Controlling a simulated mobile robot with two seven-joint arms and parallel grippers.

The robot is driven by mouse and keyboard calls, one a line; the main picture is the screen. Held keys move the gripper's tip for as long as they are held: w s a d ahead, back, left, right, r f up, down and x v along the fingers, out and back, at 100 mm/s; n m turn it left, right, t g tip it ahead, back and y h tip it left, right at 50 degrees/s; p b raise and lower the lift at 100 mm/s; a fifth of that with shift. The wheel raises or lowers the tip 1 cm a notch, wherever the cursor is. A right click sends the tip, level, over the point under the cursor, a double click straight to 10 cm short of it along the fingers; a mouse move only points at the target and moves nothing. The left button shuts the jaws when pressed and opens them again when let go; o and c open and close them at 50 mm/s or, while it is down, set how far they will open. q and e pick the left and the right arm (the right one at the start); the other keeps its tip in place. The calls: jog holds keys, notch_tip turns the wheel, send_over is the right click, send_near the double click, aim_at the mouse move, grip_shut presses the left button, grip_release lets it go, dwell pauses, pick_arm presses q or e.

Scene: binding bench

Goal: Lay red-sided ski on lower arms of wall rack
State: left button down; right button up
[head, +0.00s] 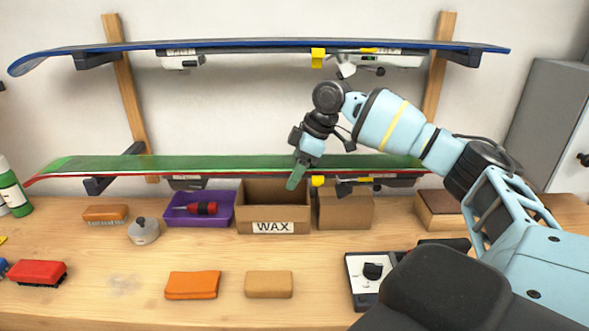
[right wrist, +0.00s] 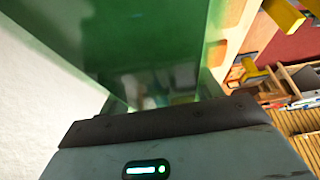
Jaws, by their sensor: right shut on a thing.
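The red-sided ski (head: 150,166) has a green top face and a thin red edge. It lies level across the lower part of the wall rack, over the lower left rack arm (head: 98,185). I cannot tell whether it bears fully on that arm. The lower right rack arm is hidden behind my right arm. My right gripper (head: 297,174) is shut on the ski near its middle, reaching down from above. In the right wrist view the green ski (right wrist: 160,50) fills the space just beyond the gripper. My left gripper is out of view.
A blue ski (head: 250,44) lies on the upper rack arms. Below, the bench holds a WAX box (head: 255,212), a purple tray (head: 184,219), a brown box (head: 346,209), an orange block (head: 192,285) and a tan block (head: 269,284). A grey cabinet (head: 548,110) stands at right.

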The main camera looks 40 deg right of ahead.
jog(key=o, duration=1.2)
jog(key=shift+c, duration=0.2)
jog(key=shift+f, duration=0.25)
jog(key=shift+v, duration=4.1)
jog(key=shift+a, duration=0.1)
